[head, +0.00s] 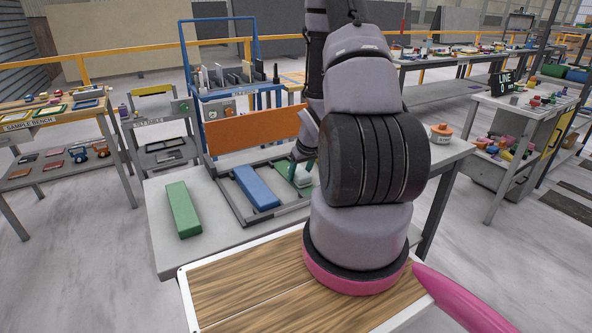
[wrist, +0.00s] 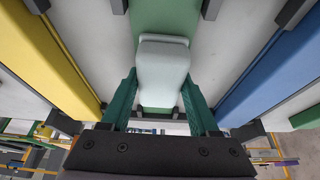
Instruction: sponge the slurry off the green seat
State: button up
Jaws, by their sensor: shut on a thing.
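My gripper (wrist: 160,95) has dark green fingers and is shut on a pale, smooth, rounded block (wrist: 162,72), which looks like the sponge. The block is over the green seat (wrist: 160,18), a green strip that runs away beneath it in the wrist view. I cannot tell whether it touches the seat. No slurry can be made out, and the block and fingers cover part of the strip. In the head view the pale block (head: 303,179) shows small beside my arm, which hides much of that spot.
A blue bar (head: 256,187) lies left of my gripper in a grey frame. A yellow bar (wrist: 50,55) flanks the green strip. A loose green block (head: 183,209) lies on the slab at left. An orange board (head: 250,131) stands behind. An orange-lidded tub (head: 441,133) sits at right.

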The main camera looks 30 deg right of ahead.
aim_at(306, 184)
jog(key=shift+s+f, duration=0.15)
jog(key=shift+s, duration=2.35)
jog(key=shift+w, duration=2.05)
jog(key=shift+w+a, duration=0.2)
jog(key=shift+w, duration=5.5)
jog(key=shift+w+r, duration=0.15)
jog(key=shift+r, duration=2.8)
jog(key=shift+r, duration=1.5)
